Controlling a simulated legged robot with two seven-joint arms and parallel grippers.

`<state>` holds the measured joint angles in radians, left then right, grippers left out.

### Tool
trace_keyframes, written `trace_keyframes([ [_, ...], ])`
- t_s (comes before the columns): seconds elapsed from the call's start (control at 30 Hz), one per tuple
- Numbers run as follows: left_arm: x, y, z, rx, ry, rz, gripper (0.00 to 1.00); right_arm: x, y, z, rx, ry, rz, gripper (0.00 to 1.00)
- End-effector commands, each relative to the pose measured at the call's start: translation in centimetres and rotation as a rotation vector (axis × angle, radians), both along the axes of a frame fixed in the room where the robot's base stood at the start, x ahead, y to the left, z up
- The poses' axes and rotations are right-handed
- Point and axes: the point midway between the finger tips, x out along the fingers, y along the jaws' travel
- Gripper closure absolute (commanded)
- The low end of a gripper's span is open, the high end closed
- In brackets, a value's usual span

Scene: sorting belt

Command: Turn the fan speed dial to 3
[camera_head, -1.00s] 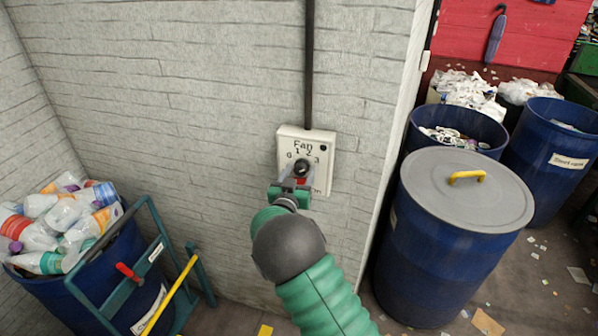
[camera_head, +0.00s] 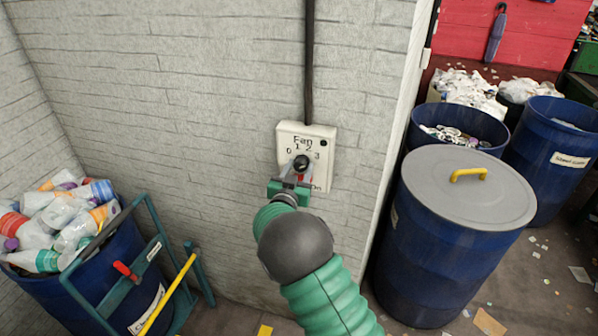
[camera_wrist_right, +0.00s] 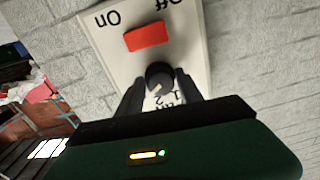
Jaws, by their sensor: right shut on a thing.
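The white fan panel (camera_head: 321,147) is on the grey brick wall, marked "Fan" with 0, 1, 2 and 3 around a black dial (camera_head: 301,162). In the right wrist view the panel (camera_wrist_right: 187,28) appears upside down, with a red switch (camera_wrist_right: 147,37) between "On" and "Off" and the dial (camera_wrist_right: 160,74) near the fingers. My right gripper (camera_head: 294,178) reaches the dial from below; in the wrist view its dark fingers (camera_wrist_right: 160,90) are on either side of the dial, shut on it. Which number the dial points to I cannot tell. My left gripper is out of view.
A blue barrel with a grey lid (camera_head: 465,190) and yellow handle stands to the right. A blue bin of bottles (camera_head: 110,290) and a teal trolley frame (camera_head: 155,215) stand at lower left. A black conduit (camera_head: 309,60) runs up from the panel.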

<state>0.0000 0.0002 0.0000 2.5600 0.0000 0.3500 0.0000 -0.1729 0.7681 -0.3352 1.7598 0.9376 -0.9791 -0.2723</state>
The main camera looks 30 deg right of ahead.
Motion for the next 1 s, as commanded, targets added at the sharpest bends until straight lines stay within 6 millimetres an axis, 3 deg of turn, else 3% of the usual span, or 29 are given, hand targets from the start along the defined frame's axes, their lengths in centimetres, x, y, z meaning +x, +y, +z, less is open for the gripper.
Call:
trace_keyframes([
  [0.03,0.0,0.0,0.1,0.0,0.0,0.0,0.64,0.1,0.1,0.2,0.0,-0.004,0.002,0.56],
  [0.13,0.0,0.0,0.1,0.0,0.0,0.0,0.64,0.1,0.1,0.2,0.0,-0.003,0.002,0.43],
  [0.53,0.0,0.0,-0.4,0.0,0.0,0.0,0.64,-0.6,0.8,-0.1,0.001,0.001,0.002,0.43],
  [1.0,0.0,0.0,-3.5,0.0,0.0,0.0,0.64,-8.9,10.2,-0.3,0.001,-0.002,0.006,0.43],
])
